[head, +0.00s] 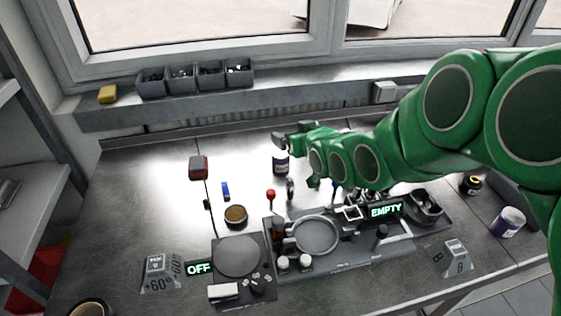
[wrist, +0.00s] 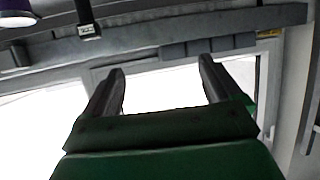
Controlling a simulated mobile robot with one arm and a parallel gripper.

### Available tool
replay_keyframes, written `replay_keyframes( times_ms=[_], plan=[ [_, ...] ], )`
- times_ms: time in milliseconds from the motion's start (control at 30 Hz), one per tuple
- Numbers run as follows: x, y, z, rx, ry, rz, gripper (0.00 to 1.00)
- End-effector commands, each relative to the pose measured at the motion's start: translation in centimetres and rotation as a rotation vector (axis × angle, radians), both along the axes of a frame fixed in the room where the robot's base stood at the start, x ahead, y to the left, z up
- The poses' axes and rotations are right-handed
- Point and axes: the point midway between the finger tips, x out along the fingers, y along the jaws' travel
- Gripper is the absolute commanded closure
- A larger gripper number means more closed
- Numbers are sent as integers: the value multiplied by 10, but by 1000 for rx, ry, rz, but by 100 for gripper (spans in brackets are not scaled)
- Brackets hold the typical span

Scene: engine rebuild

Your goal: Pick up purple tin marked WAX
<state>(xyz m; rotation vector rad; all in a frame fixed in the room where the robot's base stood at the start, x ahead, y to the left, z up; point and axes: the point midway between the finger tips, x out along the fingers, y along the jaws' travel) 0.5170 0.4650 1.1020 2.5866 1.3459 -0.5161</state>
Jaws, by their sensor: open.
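A purple tin with a white label (head: 508,221) stands at the right end of the steel bench. A second dark tin with a pale label (head: 281,166) stands near the back middle of the bench. I cannot read WAX on either. My gripper (head: 280,140) hangs just above and behind the second tin in the picture, far left of the purple one. In the wrist view my gripper (wrist: 162,82) is open, with nothing between its fingers. A purple and white round thing (wrist: 14,20) is cut off at that view's upper left; I cannot tell which tin it is.
A black fixture tray (head: 340,262) with a round dish, tools and an EMPTY display fills the middle front. A scale-like plate (head: 238,256) with an OFF display is left of it. Small grey bins (head: 195,78) and a yellow sponge (head: 108,94) sit on the window ledge.

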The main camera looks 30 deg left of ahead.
Motion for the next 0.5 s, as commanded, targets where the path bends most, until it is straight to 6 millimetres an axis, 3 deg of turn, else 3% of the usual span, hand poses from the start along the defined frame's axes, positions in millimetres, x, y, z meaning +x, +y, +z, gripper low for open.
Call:
replay_keyframes(
  times_ms=[300,500],
  plan=[
    [0,-1,-71,-4,3,-1,8],
    [0,-1,-102,-2,2,0,8]
  ],
)
